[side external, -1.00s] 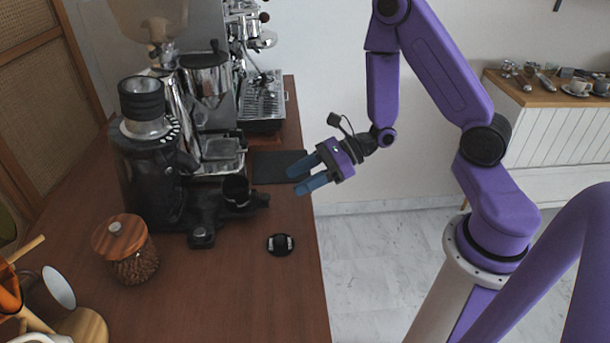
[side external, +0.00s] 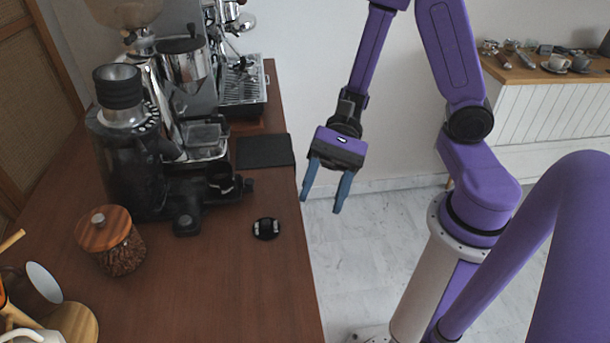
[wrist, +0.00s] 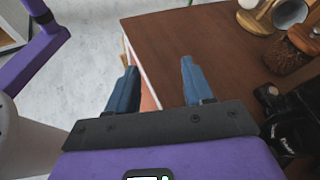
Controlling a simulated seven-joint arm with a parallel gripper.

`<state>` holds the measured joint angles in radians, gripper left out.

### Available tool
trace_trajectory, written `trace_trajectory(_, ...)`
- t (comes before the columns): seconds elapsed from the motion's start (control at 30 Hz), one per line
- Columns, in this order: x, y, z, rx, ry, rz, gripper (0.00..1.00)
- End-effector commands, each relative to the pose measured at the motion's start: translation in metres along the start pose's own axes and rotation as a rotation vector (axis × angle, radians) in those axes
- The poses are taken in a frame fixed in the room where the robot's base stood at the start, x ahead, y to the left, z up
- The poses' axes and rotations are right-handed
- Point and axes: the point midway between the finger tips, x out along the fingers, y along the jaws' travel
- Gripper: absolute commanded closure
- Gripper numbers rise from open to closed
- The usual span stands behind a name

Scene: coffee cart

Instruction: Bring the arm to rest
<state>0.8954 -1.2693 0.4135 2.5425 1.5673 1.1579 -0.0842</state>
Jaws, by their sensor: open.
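My gripper (side external: 324,193) is open and empty, with its two blue fingers apart and pointing down. In the side external view it hangs in the air near the right edge of the wooden counter (side external: 225,285). In the wrist view both fingers of my gripper (wrist: 156,85) show with nothing between them. The counter edge and pale floor lie beyond the fingertips there. My arm rises above the gripper and bends back to its base at the right.
A black grinder (side external: 128,150) and an espresso machine (side external: 240,85) stand on the counter. A wooden-lidded jar (side external: 112,245) is at the left, and a small black round item (side external: 266,229) lies near the edge. A side cabinet (side external: 550,110) holds cups.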

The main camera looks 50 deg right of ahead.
Motion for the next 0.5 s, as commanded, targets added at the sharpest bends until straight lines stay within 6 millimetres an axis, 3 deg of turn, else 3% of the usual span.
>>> trace_trajectory(0.1,0.006,0.041,0.025,-0.232,0.002,0.246,0.48)
trace_trajectory(0.3,-0.008,0.1,0.038,-0.634,0.042,0.628,0.48)
trace_trajectory(0.5,-0.037,0.124,0.031,-1.074,0.123,0.952,0.48)
